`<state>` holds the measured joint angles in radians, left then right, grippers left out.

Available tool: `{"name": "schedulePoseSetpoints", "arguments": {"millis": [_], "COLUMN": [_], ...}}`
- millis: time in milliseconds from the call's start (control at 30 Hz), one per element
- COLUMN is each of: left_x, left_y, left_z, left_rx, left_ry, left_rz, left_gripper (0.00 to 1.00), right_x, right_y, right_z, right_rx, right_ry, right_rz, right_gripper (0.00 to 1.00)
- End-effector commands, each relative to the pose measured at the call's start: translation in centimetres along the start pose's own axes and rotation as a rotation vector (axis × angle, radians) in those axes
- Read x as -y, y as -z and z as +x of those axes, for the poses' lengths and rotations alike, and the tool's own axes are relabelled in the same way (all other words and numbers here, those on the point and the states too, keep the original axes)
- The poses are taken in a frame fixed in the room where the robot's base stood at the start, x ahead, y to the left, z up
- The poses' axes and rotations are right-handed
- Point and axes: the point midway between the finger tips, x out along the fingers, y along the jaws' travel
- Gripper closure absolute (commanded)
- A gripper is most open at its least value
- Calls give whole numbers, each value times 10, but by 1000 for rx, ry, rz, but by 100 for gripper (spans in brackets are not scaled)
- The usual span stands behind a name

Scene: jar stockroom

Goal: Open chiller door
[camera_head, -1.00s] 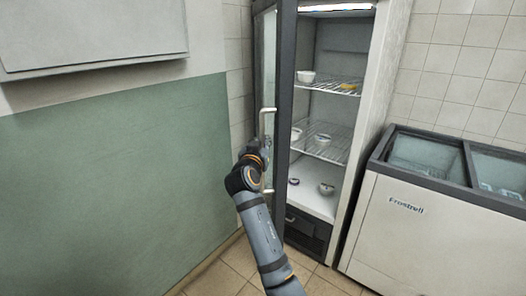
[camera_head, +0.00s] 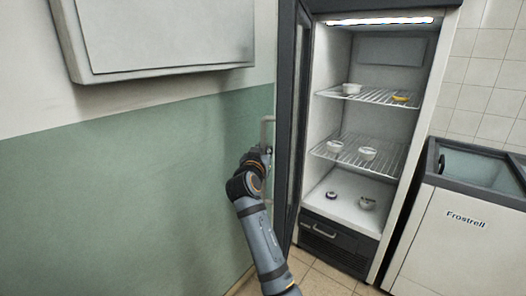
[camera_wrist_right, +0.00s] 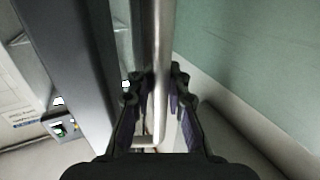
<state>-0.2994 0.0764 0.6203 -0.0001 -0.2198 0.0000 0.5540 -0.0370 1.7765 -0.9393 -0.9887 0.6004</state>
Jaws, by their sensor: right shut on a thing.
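The chiller (camera_head: 436,85) stands open in the head view, with its lit inside showing. Its door (camera_head: 289,120) is swung wide to the left, seen nearly edge-on, close to the green wall. The door's handle (camera_head: 267,130) is a vertical metal bar on the door's outer side. My right gripper (camera_head: 262,156) is at the handle. In the right wrist view the bar (camera_wrist_right: 163,50) runs between the two fingers of my right gripper (camera_wrist_right: 160,88), which is shut on it. My left gripper is not in view.
Small bowls stand on the chiller's wire shelves (camera_head: 372,96) and floor. A white chest freezer (camera_head: 448,240) marked Frostrell stands at the right. A grey wall box (camera_head: 165,35) hangs at the upper left. The tiled floor (camera_head: 325,282) shows below the chiller.

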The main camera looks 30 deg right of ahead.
Motion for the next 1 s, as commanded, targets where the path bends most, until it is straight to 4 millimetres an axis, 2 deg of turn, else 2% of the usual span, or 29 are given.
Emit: {"name": "schedulePoseSetpoints", "arguments": {"millis": [33,300,333,400,667,767,1000], "left_x": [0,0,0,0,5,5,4], "left_y": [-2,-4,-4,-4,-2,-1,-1], "left_z": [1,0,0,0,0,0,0], "left_rx": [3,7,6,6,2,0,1], "left_ry": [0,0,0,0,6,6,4], "left_rz": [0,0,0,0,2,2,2], "left_gripper": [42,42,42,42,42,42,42], "right_x": [2,2,2,2,1,1,2], "right_y": [-6,-6,-5,-5,-1,8,59], "right_z": [0,0,0,0,0,0,-1], "right_rx": [13,12,12,10,4,1,0], "right_ry": [3,3,3,3,2,2,2], "right_rz": [-1,1,1,1,1,3,5], "right_gripper": [100,100,83,75,75,75,75]}}
